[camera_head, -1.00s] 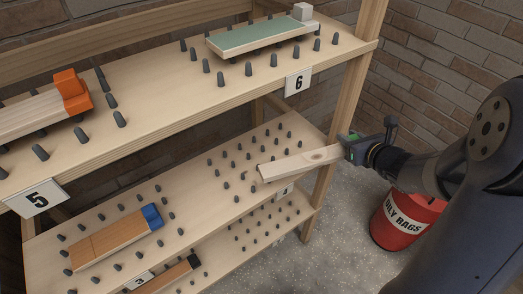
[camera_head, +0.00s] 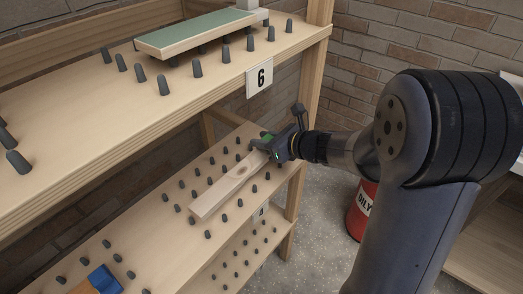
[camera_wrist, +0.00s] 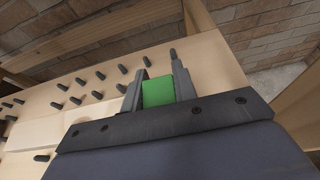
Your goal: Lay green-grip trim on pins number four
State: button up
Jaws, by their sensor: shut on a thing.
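The green-grip trim is a pale wooden board (camera_head: 230,185) with a green grip (camera_wrist: 158,92) at one end. My gripper (camera_head: 268,146) is shut on that grip at the right end of the lower shelf. The green end shows between the two fingers in the wrist view. The board lies along the shelf over the pins (camera_head: 225,218) of number four, with pin rows showing on both sides. I cannot tell whether it rests on the pins or hangs just above them. The number 4 label (camera_head: 261,213) is on the front edge.
A shelf post (camera_head: 291,205) stands close right of my gripper. A blue-ended board (camera_head: 104,279) lies at lower left. A red can (camera_head: 360,212) stands on the floor.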

jog(key=shift+f, duration=1.35)
jog(key=shift+f+b, duration=0.1)
jog(key=shift+b, duration=0.2)
jog(key=shift+f, duration=0.15)
jog(key=o, duration=1.1)
jog(key=shift+c, duration=0.2)
jog(key=shift+r, duration=0.25)
jog(key=p+v, duration=0.1)
jog(key=v, duration=1.1)
jog(key=shift+p, duration=0.4)
